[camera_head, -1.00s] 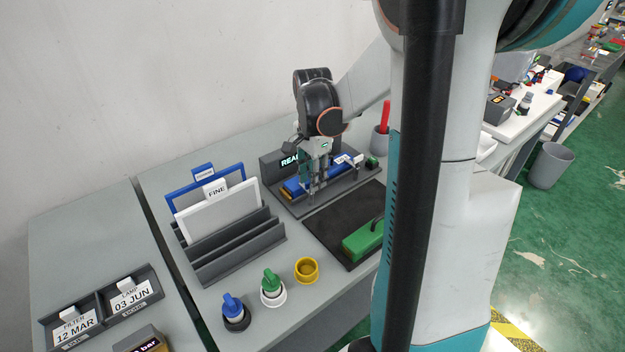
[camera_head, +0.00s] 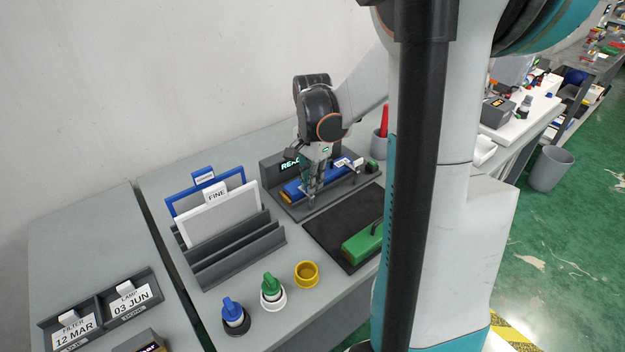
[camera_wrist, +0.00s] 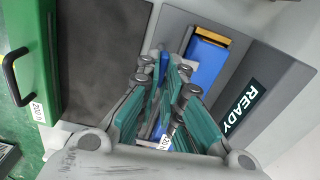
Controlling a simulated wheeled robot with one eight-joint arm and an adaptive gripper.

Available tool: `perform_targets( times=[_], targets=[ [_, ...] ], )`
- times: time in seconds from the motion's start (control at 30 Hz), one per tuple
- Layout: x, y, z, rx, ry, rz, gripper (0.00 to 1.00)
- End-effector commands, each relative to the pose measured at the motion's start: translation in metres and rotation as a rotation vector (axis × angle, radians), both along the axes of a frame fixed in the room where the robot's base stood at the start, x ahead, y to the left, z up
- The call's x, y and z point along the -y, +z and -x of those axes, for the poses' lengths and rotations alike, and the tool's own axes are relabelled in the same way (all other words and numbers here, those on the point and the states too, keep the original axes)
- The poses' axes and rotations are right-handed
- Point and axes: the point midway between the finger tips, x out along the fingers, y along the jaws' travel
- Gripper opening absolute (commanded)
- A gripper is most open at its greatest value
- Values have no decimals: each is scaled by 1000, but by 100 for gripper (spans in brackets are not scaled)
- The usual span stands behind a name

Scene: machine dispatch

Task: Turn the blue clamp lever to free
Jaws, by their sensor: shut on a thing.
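My gripper (camera_head: 312,196) is over the grey fixture with the READY sign, its fingers pointing down. In the wrist view my gripper (camera_wrist: 164,76) has its fingers close together on a narrow blue piece, which looks like the blue clamp lever (camera_wrist: 163,66). The fingers hide most of the lever, and its angle is hard to tell. Beside it lies a blue block (camera_wrist: 205,64) with a yellow end, also seen in the head view (camera_head: 292,188). The READY sign (camera_wrist: 241,106) is lit on the fixture's upright back.
A grey rack (camera_head: 235,252) with blue and white framed panels stands to the left. A red item in a grey cup (camera_head: 380,143) stands behind right.

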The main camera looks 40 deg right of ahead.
Motion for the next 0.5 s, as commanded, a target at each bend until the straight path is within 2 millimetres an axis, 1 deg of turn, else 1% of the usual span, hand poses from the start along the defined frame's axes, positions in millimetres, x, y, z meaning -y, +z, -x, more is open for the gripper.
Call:
perform_targets(
  times=[0.17,0.5],
  targets=[
    [0,1,-1,0,107,0,0],
    [0,1,-2,1,418,0,0]
  ],
)
